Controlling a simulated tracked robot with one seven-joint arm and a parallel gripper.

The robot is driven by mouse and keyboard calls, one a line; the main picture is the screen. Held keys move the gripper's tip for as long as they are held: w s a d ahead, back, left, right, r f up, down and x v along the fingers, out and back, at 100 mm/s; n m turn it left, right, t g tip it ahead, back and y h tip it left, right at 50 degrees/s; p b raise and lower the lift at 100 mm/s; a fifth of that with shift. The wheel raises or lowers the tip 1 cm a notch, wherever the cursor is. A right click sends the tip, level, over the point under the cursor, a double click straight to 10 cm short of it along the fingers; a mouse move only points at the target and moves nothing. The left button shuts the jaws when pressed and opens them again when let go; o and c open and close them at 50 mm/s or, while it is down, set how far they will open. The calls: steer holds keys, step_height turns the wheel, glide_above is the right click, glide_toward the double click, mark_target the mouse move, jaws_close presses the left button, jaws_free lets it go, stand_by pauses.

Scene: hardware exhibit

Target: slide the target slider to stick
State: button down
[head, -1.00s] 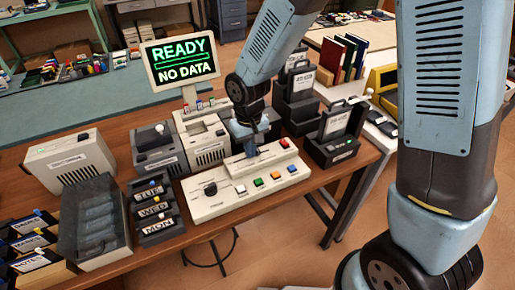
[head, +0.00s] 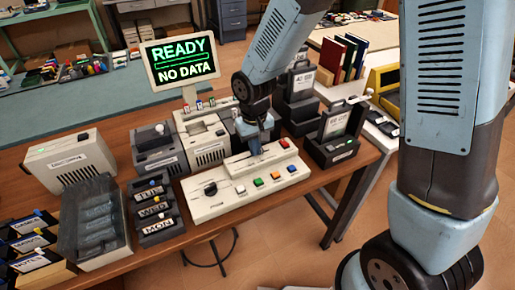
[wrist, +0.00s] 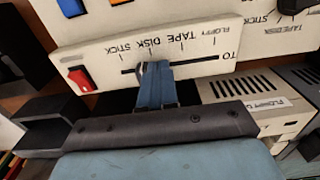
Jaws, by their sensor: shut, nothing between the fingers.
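The slider panel (wrist: 215,55) is a pale raised strip with a dark slot, seen upside down in the wrist view, with TO and FLOPPY toward the right, STICK at the left end and other marks between. It is on the white console (head: 215,205) in the head view. The grey slider knob (wrist: 141,70) is in the slot near the DISK mark, short of STICK. My gripper (wrist: 155,75) is shut and empty, its blue fingertips at the slot just right of the knob. They seem to touch it, but the contact is partly hidden. My gripper also shows in the head view (head: 255,150).
A red switch (wrist: 80,78) is on the strip beyond the STICK end. Coloured buttons (head: 275,175) and a black dial (head: 210,188) are on the console. A monitor (head: 180,60) reads READY, NO DATA. Boxy drives stand close around the console.

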steer(key=shift+w+d, duration=0.5)
steer(key=shift+d, duration=0.35)
stand_by(0.3)
steer(key=shift+s+a+r, duration=0.1)
steer(key=shift+a, duration=0.15)
stand_by(0.5)
steer(key=shift+r, duration=3.35)
steer(key=shift+d+r, duration=0.2)
steer(key=shift+r, duration=0.05)
steer(key=s+d+r+m+t, duration=0.2)
steer(key=s+d+r, duration=0.1)
steer(key=d+r, duration=0.7)
steer(key=s+d+r+m+t, duration=0.25)
steer(key=d+r, duration=0.55)
steer(key=d, duration=0.4)
steer(key=s+d+r+m+t, duration=0.1)
steer(key=s+d+r+m, duration=0.1)
steer(key=s+d, duration=0.3)
steer(key=shift+s+d+r, duration=0.35)
steer(key=shift+s+r, duration=0.05)
steer(key=shift+s, duration=0.55)
